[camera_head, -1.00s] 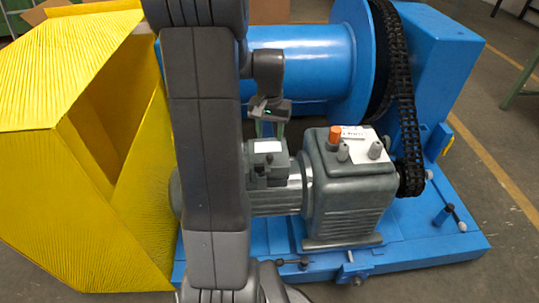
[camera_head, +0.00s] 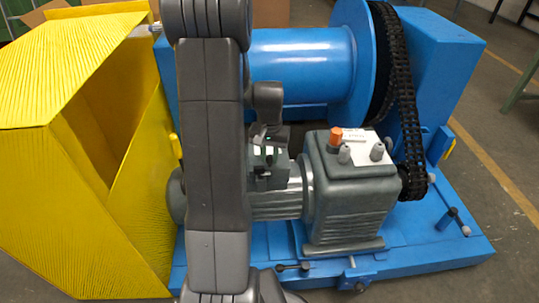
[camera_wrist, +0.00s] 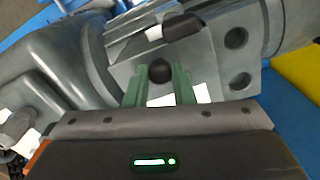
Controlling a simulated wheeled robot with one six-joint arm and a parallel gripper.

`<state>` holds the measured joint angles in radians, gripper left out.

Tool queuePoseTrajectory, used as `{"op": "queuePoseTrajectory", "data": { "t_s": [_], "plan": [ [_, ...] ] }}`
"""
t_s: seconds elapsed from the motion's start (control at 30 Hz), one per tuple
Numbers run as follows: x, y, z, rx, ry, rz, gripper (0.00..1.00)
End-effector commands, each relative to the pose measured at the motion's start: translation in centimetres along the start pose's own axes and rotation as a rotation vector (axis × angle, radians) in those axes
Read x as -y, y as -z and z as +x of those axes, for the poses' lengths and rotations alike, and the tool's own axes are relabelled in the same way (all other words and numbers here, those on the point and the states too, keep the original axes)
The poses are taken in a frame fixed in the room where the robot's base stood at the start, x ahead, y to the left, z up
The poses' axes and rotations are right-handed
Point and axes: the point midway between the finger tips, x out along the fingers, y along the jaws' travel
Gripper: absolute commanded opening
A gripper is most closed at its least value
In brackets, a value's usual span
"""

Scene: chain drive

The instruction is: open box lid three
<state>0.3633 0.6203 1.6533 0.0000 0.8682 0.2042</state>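The grey motor terminal box (camera_head: 286,169) sits on the motor, partly hidden behind my arm in the head view. In the wrist view, its flat grey lid (camera_wrist: 205,65) carries a round black knob (camera_wrist: 159,70). My gripper (camera_wrist: 159,72) has its two green fingers apart, one on each side of the knob. A small gap seems to show beside the knob; I cannot tell whether either finger touches it. The lid lies flat on the box. In the head view, my gripper (camera_head: 265,157) is down at the box.
The grey gearbox (camera_head: 350,190) with an orange cap stands right of the box. A blue drum (camera_head: 300,62) and black chain (camera_head: 402,90) are behind. A yellow guard (camera_head: 85,110) stands left. A black cylinder (camera_wrist: 183,27) lies at the box's far edge.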

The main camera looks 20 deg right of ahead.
Motion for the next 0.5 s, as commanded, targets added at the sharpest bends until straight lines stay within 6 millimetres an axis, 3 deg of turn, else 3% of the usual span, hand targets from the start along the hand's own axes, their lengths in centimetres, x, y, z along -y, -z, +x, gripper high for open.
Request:
{"op": "queuePoseTrajectory", "data": {
  "t_s": [0.1, 0.5],
  "plan": [
    [0.0, 0.01, -0.02, 0.0, 0.0, 0.0, 0.0],
    [0.08, 0.23, -0.83, 0.031, -0.01, 0.0, 0.0]
  ]
}}
